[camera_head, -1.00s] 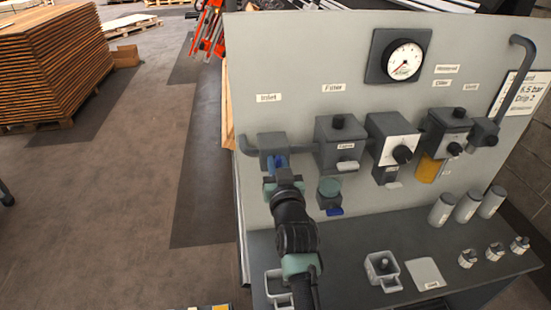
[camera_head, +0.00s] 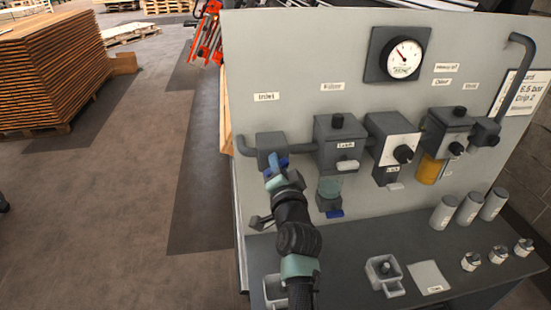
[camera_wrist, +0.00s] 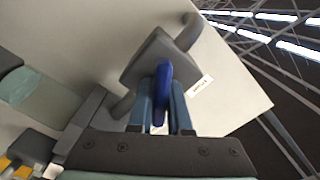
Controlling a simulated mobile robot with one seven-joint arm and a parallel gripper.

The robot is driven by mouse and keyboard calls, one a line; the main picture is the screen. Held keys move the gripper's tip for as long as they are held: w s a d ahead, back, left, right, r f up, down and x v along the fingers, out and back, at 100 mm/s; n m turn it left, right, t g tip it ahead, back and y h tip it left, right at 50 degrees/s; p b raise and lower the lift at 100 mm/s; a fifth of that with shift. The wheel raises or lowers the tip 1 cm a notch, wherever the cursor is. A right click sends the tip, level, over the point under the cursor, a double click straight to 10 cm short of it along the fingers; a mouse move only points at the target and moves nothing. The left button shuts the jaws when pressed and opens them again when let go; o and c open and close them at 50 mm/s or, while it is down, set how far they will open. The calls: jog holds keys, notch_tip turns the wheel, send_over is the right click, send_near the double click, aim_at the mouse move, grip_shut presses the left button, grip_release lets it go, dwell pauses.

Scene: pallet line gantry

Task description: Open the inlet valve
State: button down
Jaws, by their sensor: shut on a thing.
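The inlet valve (camera_head: 271,146) is a grey block on the pipe at the left of the panel, under a small label. Its blue handle (camera_wrist: 161,92) is between the two blue-grey fingers of my gripper (camera_wrist: 160,112) in the wrist view, and the gripper is shut on it. The valve's grey body (camera_wrist: 155,58) shows just beyond the fingers. In the head view my gripper (camera_head: 275,172) reaches up to the front of the valve from below and hides part of the handle.
A round gauge (camera_head: 404,58) is above. A dark shelf (camera_head: 345,240) below holds canisters, fittings and a square cup (camera_head: 384,272). Open floor lies left.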

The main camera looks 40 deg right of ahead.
jog(key=shift+f+m+p, duration=0.15)
jog(key=shift+m+p, duration=0.1)
jog(key=shift+m, duration=1.5)
jog(key=shift+f+m+p, duration=0.1)
jog(key=shift+m+p, duration=0.15)
jog(key=shift+m, duration=1.5)
jog(key=c, duration=0.9)
grip_release()
jog(key=shift+o, duration=0.2)
jog(key=p+v, duration=0.2)
jog(key=v, duration=1.1)
jog(key=shift+d, duration=0.15)
